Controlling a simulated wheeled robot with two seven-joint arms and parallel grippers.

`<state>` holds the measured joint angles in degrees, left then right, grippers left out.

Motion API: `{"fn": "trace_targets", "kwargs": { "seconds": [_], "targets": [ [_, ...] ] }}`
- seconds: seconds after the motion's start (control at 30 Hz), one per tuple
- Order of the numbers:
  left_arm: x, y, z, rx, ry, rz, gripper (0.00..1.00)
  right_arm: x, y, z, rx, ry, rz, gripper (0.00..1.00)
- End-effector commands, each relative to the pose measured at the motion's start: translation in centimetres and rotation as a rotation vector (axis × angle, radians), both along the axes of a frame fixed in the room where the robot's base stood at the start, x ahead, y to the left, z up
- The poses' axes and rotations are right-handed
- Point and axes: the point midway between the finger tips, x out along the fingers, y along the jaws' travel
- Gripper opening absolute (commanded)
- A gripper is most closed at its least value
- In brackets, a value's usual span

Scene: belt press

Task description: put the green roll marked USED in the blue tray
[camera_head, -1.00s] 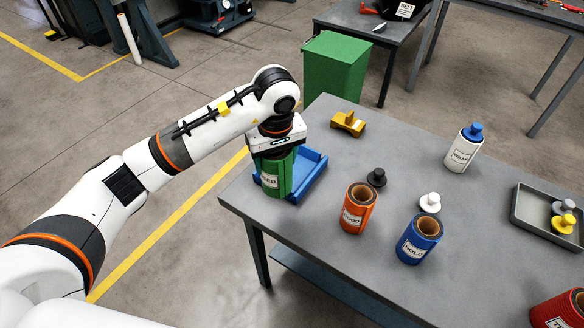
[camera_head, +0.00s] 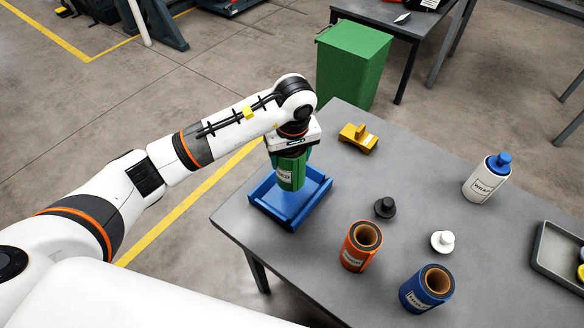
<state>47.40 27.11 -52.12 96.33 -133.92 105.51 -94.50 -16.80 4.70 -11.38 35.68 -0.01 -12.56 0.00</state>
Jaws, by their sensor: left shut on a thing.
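The green roll (camera_head: 286,174) with a white label, only partly readable, is upright over the blue tray (camera_head: 291,215). My left gripper (camera_head: 293,152) points down and is shut on the green roll from above. The roll's lower end is within the tray's outline; I cannot tell whether it touches the tray floor. The blue tray lies at the table's left corner, and its front part is bare. My right gripper is not in view.
An orange roll (camera_head: 352,258), a blue roll (camera_head: 415,296), a black plug (camera_head: 385,208) and a white plug (camera_head: 442,241) stand right of the tray. A green bin (camera_head: 350,68) stands behind the table.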

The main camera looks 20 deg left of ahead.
Motion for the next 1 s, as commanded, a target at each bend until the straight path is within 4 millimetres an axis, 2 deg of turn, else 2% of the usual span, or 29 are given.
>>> {"fn": "trace_targets", "kwargs": {
  "seconds": [0.1,0.2,0.47,0.83,0.87,0.97,1.0],
  "targets": [
    [0.0,-0.1,-1.1,-0.003,-0.001,0.001,0.27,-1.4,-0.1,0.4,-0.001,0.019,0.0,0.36],
    [0.0,-0.1,-1.8,-0.002,-0.001,0.0,0.27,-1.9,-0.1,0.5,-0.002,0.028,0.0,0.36],
    [0.0,-0.1,-4.9,-0.002,0.0,0.001,0.27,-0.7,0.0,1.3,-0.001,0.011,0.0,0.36],
    [0.1,0.0,-5.6,-0.001,-0.004,0.0,0.27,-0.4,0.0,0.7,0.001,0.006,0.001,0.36],
    [0.0,0.0,-5.5,0.0,-0.001,0.0,0.69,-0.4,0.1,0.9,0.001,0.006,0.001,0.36],
    [0.0,0.0,-5.5,0.0,-0.001,0.0,0.85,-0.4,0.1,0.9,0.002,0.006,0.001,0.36],
    [0.0,0.0,-5.5,0.0,-0.001,0.0,0.86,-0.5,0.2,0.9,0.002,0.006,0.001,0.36]
  ]
}}
